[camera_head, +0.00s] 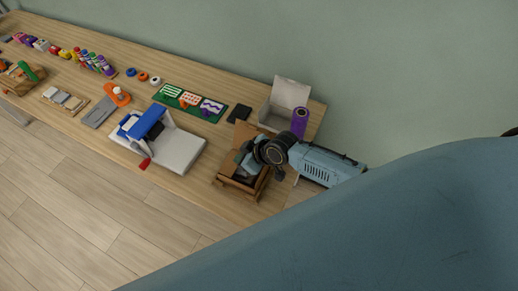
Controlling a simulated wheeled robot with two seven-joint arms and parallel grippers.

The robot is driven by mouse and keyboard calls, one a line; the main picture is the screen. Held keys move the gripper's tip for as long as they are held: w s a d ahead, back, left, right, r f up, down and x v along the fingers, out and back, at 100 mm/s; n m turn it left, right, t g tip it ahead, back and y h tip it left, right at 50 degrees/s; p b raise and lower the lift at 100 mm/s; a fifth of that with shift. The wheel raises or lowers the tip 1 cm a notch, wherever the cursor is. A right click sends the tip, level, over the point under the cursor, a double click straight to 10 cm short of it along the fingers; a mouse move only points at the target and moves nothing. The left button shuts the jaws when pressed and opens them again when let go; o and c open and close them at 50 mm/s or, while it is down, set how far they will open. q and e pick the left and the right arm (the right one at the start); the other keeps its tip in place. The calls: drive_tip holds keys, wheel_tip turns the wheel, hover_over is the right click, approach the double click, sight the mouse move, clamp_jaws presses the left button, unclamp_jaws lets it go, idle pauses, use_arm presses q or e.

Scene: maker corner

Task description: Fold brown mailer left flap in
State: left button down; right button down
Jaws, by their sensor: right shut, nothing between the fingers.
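The brown mailer (238,189) is an open cardboard box near the front edge of the table, towards its right end. One flap stands up at its back, and brown cardboard shows along its front. My right gripper (243,161) is over the mailer's opening, pointing down and left, shut and empty. The gripper and wrist hide much of the inside and the right side. I cannot tell the exact angle of the left flap, or whether the gripper touches it. My left gripper is out of view.
A white open box (289,92) and a purple cylinder (299,122) stand behind my right wrist. A black flat piece (239,113) lies behind the mailer. A blue-and-white press (172,147) is to the left. A green mat (188,101) with colored pieces lies farther back.

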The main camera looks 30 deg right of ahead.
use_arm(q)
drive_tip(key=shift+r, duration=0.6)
use_arm(e)
drive_tip(key=v, duration=1)
drive_tip(key=shift+s, duration=0.15)
drive_tip(key=shift+d, duration=0.15)
